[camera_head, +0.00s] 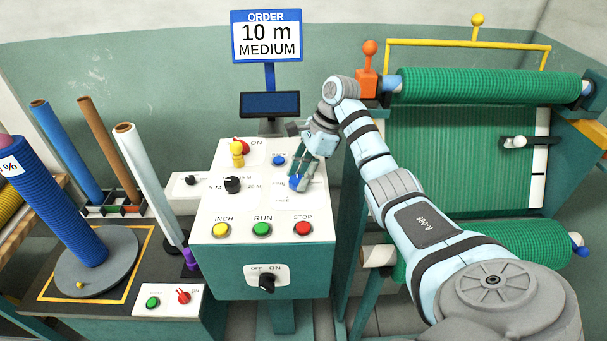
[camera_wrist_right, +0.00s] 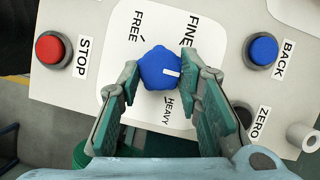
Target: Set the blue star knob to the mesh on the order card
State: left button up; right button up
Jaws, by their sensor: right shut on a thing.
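The order card (camera_head: 266,38) reads "10 m MEDIUM" on a blue-framed sign behind the control box. The blue star knob (camera_head: 297,183) sits on the right part of the box's sloped top. In the right wrist view, the blue star knob (camera_wrist_right: 157,66) lies between the fingertips of my right gripper (camera_wrist_right: 160,80), which is shut on it. Its white pointer mark faces right, between the FINE and HEAVY labels. Any label behind the right finger is hidden. FREE is at upper left. In the head view my right gripper (camera_head: 303,172) partly covers the knob. My left gripper is not in view.
STOP (camera_wrist_right: 53,49), BACK (camera_wrist_right: 262,51) and ZERO (camera_wrist_right: 243,115) buttons surround the knob plate. The box also carries a black dial (camera_head: 232,185), a yellow-and-red switch (camera_head: 238,153) and an OFF/ON knob (camera_head: 267,282). Green net rolls (camera_head: 490,86) stand right.

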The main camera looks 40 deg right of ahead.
jog(key=shift+a+f, duration=0.15)
jog(key=o, duration=1)
jog(key=shift+o, duration=0.7)
jog(key=shift+a, duration=0.1)
